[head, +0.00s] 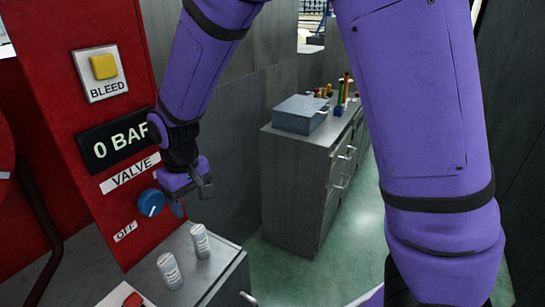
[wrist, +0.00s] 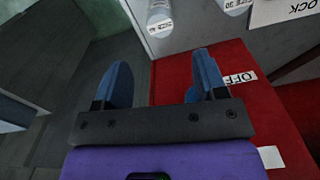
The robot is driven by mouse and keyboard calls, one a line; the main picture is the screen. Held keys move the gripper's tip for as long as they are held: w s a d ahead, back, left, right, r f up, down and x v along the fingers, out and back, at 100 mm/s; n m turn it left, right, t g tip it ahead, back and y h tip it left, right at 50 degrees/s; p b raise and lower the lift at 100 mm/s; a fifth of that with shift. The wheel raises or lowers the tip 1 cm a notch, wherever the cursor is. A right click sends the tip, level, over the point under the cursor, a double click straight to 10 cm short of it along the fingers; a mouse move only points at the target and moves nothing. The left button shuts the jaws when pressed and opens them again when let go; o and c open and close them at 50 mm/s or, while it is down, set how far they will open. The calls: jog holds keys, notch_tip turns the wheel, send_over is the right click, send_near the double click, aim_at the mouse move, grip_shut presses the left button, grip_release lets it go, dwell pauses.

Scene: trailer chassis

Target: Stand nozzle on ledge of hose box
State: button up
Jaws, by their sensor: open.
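The red hose box (head: 75,110) fills the left of the head view, with a yellow bleed button (head: 104,67), a "0 BAR" display (head: 114,141) and a blue valve knob (head: 151,203) above an "OFF" label. Its red face also shows in the wrist view (wrist: 255,115). My gripper (head: 192,198) hangs just right of the knob, above the grey cabinet top. In the wrist view its two blue fingers stand wide apart with nothing between them (wrist: 162,68). I cannot make out a nozzle or a ledge of the box in either view.
Two pale labelled bottles (head: 170,270) (head: 200,241) stand on the grey cabinet top (head: 205,272) below my gripper. A dark curved hose or bar (head: 38,205) runs at far left. Farther back, a cabinet carries a blue-grey case (head: 300,114) and small coloured items. Green floor lies between.

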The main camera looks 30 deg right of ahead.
jog(key=s+d+r+m+t+y, duration=0.1)
jog(key=s+d+r, duration=0.2)
jog(key=d+r, duration=0.4)
jog(key=s+d+r+m+t, duration=0.1)
jog(key=s+d+r, duration=0.1)
jog(key=d+r, duration=0.5)
jog(key=s+d+r+m+t, duration=0.1)
jog(key=s+d+r, duration=0.1)
jog(key=s, duration=0.3)
jog(key=s+d+r+m+t, duration=0.1)
jog(key=s+d+r, duration=0.1)
jog(key=s+d, duration=0.2)
jog(key=s+d+r+m+t+h, duration=0.1)
jog(key=s+d+r, duration=0.1)
jog(key=s+d, duration=0.2)
jog(key=shift+s+d+r, duration=0.15)
jog(key=shift+s+r, duration=0.1)
jog(key=shift+s, duration=0.6)
